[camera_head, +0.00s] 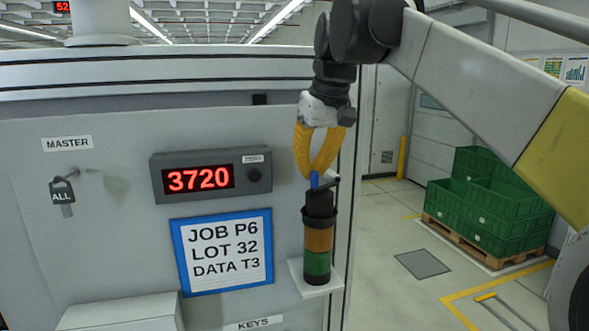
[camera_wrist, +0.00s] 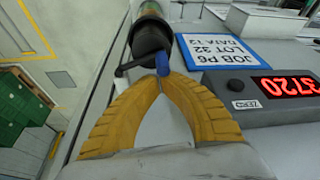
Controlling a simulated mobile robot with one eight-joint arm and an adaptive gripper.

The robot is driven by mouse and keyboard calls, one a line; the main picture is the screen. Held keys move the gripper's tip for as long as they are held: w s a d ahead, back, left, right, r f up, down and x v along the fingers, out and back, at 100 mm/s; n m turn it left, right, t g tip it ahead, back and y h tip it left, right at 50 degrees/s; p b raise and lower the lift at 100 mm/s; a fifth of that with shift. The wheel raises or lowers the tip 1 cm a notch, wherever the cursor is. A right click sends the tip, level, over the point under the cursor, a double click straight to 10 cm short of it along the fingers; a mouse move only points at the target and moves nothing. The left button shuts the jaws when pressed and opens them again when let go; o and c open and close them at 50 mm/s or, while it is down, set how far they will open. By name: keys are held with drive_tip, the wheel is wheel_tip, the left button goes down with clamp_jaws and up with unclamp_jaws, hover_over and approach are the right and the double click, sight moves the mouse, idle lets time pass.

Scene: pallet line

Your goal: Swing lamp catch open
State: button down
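The lamp is an upright stack with a black top (camera_head: 318,205), an orange band (camera_head: 318,239) and a green band (camera_head: 316,264), on a small white shelf at the cabinet's right edge. A thin grey catch arm (camera_head: 328,184) crosses its top, with a blue knob (camera_head: 314,180) at its left end. In the wrist view the knob (camera_wrist: 162,64) is just beyond my fingertips, and the arm (camera_wrist: 134,68) runs left from it. My gripper (camera_head: 315,171) points down from above, its yellow fingers together at the tips (camera_wrist: 160,80). I cannot tell whether they touch the knob.
Left of the lamp, the cabinet front carries a red display box (camera_head: 211,174), a blue-framed job sign (camera_head: 223,252) and a key with an ALL tag (camera_head: 62,196). Green crates (camera_head: 487,203) on a pallet stand at the right. The floor between is open.

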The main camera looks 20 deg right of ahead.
drive_tip(key=shift+s+n, duration=0.3)
drive_tip(key=shift+n, duration=0.4)
drive_tip(key=s+n+p, duration=0.1)
drive_tip(key=n, duration=0.1)
drive_tip(key=s+n+y, duration=0.1)
drive_tip(key=shift+d+r+n+g+p, duration=0.1)
drive_tip(key=shift+d+n+g+p, duration=0.1)
drive_tip(key=shift+n+g+p, duration=0.2)
drive_tip(key=n, duration=0.1)
drive_tip(key=s+n+y, duration=0.1)
drive_tip(key=shift+d+n+g+p, duration=0.3)
drive_tip(key=shift+p, duration=0.1)
drive_tip(key=n, duration=0.1)
drive_tip(key=s+d+n+p, duration=0.1)
drive_tip(key=n, duration=0.1)
drive_tip(key=n+g, duration=0.1)
drive_tip(key=shift+s+d+n+y, duration=0.25)
drive_tip(key=shift+d+n+y, duration=0.05)
drive_tip(key=shift+d+y, duration=0.1)
drive_tip(key=shift+s+d, duration=0.1)
drive_tip(key=shift+s, duration=0.05)
drive_tip(key=shift+s+d+p, duration=0.25)
drive_tip(key=shift+d+p, duration=0.1)
drive_tip(key=shift+d, duration=0.1)
drive_tip(key=shift+w, duration=0.2)
drive_tip(key=shift+w+p, duration=0.35)
drive_tip(key=shift+w, duration=0.4)
